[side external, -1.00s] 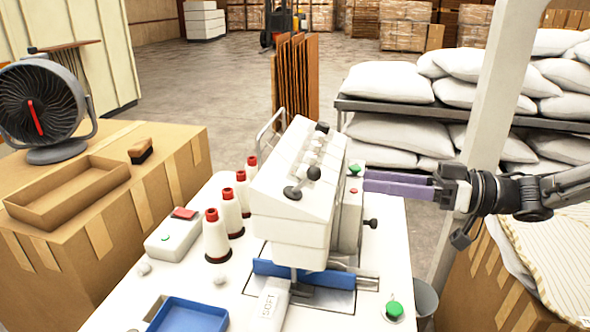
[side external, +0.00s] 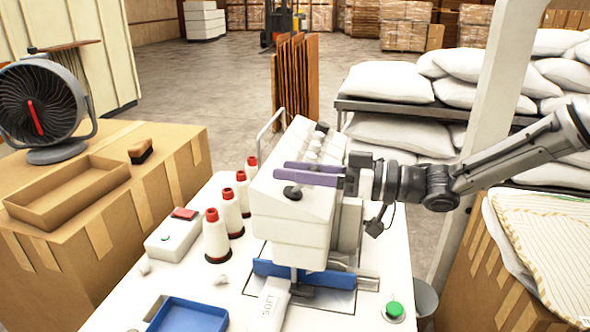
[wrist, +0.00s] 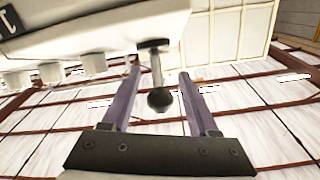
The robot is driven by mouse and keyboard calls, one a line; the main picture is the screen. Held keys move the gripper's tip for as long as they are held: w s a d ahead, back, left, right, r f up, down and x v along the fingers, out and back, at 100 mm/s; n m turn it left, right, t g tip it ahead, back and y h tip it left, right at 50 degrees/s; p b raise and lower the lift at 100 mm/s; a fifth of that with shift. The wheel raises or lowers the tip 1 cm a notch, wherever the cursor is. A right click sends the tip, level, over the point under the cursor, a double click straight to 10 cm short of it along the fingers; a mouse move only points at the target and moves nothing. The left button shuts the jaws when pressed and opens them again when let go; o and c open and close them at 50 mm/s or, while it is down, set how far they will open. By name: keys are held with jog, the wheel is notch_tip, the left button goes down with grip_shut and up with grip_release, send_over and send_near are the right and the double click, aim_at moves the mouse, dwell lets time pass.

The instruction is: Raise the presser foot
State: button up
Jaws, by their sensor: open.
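The white sewing machine head (side external: 290,222) stands on a white table. A lever with a black ball knob (wrist: 159,100) sticks out from the machine in the wrist view. In the wrist view the lever lies between the two fingers (wrist: 160,72), with a gap on each side.
Several white thread cones (side external: 216,236) stand left of the machine. A wire frame (side external: 265,135) rises behind the head.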

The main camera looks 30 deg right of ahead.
jog(key=shift+w+a, duration=0.1)
grip_shut()
dwell(0.3)
jog(key=shift+w+a+r+g+h, duration=0.15)
jog(key=shift+a+g+h, duration=0.15)
jog(key=shift+g+h, duration=0.3)
jog(key=shift+w+a+f+g+h, duration=0.2)
jog(key=shift+a+g+h, duration=0.1)
jog(key=shift+g+h, duration=0.4)
jog(key=shift+w, duration=0.1)
jog(key=shift+g+h, duration=0.3)
